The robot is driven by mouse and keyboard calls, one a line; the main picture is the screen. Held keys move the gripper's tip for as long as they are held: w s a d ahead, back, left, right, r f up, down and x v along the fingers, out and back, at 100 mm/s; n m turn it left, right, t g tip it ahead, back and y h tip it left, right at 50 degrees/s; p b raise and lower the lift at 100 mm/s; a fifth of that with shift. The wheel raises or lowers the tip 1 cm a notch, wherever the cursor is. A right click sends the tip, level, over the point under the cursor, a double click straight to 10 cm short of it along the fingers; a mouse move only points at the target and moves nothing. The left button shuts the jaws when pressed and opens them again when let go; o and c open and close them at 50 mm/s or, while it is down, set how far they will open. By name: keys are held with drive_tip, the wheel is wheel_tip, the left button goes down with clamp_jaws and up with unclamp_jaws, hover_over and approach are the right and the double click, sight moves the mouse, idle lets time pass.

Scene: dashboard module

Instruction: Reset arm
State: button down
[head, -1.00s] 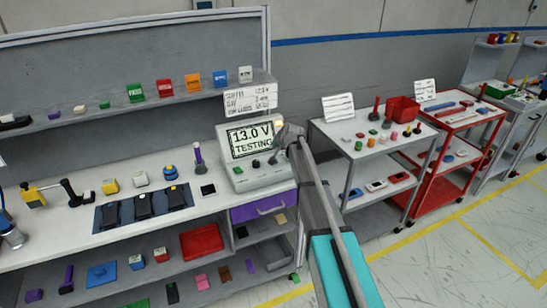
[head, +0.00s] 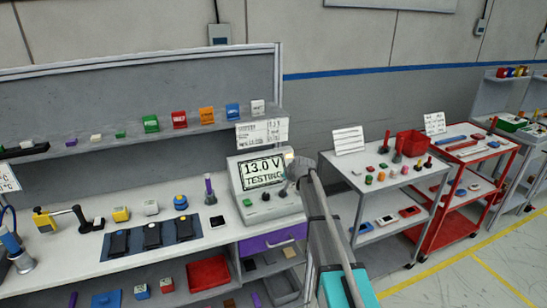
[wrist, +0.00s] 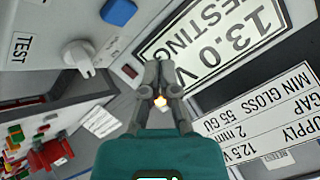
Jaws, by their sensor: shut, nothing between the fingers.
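My arm reaches in from the lower right in the head view. My gripper (head: 299,168) is at the right side of the tester, beside its screen; whether it touches the tester is unclear. In the wrist view my gripper (wrist: 158,76) is shut and empty, with its fingers together in front of the tester panel. The tester (head: 282,210) stands on the workbench. Its screen (head: 263,171) reads "13.0 V TESTING"; the screen (wrist: 218,40) is large and tilted in the wrist view. A white knob (wrist: 78,54) and a blue button (wrist: 119,11) show at the upper left there.
A label card (head: 263,131) hangs from the shelf above the tester. A grey cart (head: 392,184) and a red cart (head: 452,208) stand to the right. Floor is open at lower right.

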drive_tip(key=s+d+f+n+g+h, duration=0.1)
drive_tip(key=s+d+g, duration=0.1)
drive_tip(key=s, duration=1.1)
drive_tip(key=s+d+f+n+g+h, duration=0.1)
drive_tip(key=s+d+f+g, duration=0.1)
drive_tip(key=s, duration=1.2)
drive_tip(key=s+d+f+n+g+h, duration=0.1)
drive_tip(key=s+d+f+n+g, duration=0.1)
drive_tip(key=s, duration=1.2)
drive_tip(key=shift+s+d+f+g+h, duration=0.25)
drive_tip(key=shift+d+g, duration=0.3)
drive_tip(key=shift+g, duration=0.55)
